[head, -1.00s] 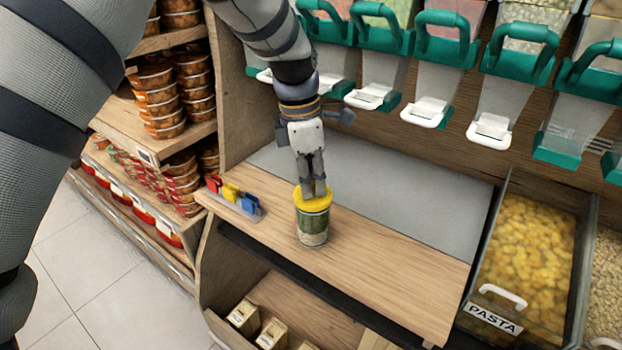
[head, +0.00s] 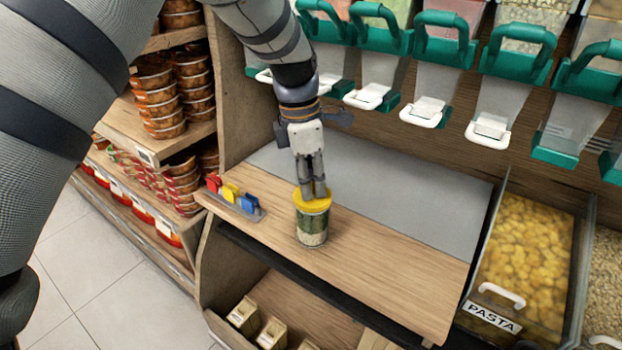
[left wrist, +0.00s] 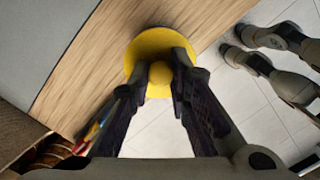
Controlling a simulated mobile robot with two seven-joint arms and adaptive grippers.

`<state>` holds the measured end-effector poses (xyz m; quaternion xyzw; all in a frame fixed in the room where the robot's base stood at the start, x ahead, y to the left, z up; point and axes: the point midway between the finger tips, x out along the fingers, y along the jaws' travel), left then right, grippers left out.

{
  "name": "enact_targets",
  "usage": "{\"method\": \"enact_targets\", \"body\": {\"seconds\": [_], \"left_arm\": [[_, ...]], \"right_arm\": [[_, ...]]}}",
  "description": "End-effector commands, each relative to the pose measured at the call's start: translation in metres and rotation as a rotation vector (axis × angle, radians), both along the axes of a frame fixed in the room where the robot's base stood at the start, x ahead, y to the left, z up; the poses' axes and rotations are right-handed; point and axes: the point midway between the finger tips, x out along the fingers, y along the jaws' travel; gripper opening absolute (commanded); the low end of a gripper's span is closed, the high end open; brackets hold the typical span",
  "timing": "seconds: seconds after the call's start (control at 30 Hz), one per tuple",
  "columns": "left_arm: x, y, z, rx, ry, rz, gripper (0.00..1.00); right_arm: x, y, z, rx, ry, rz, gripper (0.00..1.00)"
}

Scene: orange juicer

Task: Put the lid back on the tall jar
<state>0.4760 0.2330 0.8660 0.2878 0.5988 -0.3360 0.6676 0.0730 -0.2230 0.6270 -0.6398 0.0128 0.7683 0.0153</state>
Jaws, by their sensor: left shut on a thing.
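The tall jar (head: 312,226) stands upright on the wooden counter, clear-walled with green and pale contents. My left gripper (head: 313,194) points down from above, shut on the lid's knob. In the left wrist view the round yellow lid (left wrist: 142,52) shows with its knob between the two dark fingers of the gripper (left wrist: 160,75), and it hides the jar below. My right gripper is not in view.
A small rack with red, yellow and blue clips (head: 232,196) stands left of the jar. A pasta bin (head: 520,245) is at the right. Dispensers with green handles (head: 445,40) hang behind. The wooden counter (head: 400,270) right of the jar is clear.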

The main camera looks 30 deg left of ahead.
Motion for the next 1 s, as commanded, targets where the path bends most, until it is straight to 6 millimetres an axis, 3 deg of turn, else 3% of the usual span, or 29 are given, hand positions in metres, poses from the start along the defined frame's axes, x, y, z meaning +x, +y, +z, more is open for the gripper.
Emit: {"method": "enact_targets", "body": {"seconds": [0.93, 0.97, 1.0], "left_arm": [[0.0, 0.0001, -0.0018, 0.0, -0.001, 0.0, 0.0], [0.0, 0.0001, -0.0018, 0.001, -0.001, 0.0, 0.22], [0.0, 0.0001, -0.0018, 0.0, -0.001, 0.0, 0.31]], "right_arm": [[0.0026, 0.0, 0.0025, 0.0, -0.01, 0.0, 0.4], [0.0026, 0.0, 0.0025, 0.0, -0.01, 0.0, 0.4], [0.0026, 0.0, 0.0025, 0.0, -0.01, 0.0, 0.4]]}}
